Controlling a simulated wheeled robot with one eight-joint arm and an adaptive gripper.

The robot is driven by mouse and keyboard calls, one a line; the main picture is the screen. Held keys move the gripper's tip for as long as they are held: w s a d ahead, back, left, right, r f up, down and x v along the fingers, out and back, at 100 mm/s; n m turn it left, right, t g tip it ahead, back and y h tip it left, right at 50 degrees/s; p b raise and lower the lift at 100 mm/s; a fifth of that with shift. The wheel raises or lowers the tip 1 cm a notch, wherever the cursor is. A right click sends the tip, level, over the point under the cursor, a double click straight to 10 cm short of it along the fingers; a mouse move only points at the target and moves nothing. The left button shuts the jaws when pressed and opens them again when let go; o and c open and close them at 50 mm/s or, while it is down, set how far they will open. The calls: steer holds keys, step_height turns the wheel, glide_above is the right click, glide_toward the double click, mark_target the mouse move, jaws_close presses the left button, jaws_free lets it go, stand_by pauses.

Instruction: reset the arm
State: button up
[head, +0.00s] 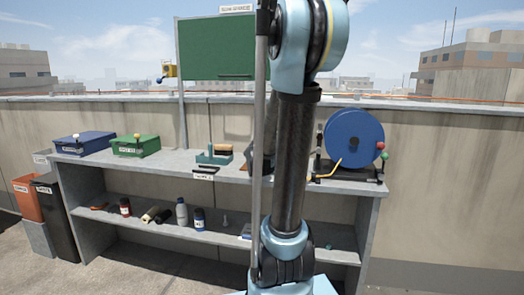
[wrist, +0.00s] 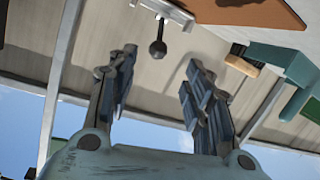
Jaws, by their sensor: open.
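My gripper (wrist: 160,63) shows in the wrist view with its two dark fingers spread apart and nothing between them. In the head view my blue and black arm rises through the middle of the picture and bends at the top. The wrist view looks tilted, with sky low and wall above. Beyond the fingertips in that view are a dark round knob on a stem (wrist: 158,48) and a teal object (wrist: 290,70) near a wooden handle (wrist: 241,66).
A concrete shelf unit (head: 100,170) stands along the parapet. It bears a blue box (head: 84,143), a green box (head: 135,146), a teal holder (head: 212,157) and a blue reel (head: 353,139). Bins (head: 50,205) stand at left; a green board (head: 228,47) stands behind.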

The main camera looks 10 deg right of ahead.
steer(key=s+a+f+g+y, duration=0.2)
steer(key=s+a, duration=0.1)
steer(key=s, duration=0.4)
steer(key=s+a+f+n+g+y, duration=0.1)
steer(key=s+a+f+g, duration=0.15)
steer(key=s, duration=0.55)
steer(key=s+a+f+g+y, duration=0.1)
steer(key=s+a+g+y, duration=0.15)
steer(key=s, duration=0.45)
steer(key=s+a+f+g, duration=0.1)
steer(key=s+f+g, duration=0.4)
steer(key=s+f, duration=0.6)
steer(key=s, duration=0.4)
steer(key=shift+f+n, duration=0.2)
steer(key=shift+n, duration=0.1)
steer(key=shift+h, duration=0.25)
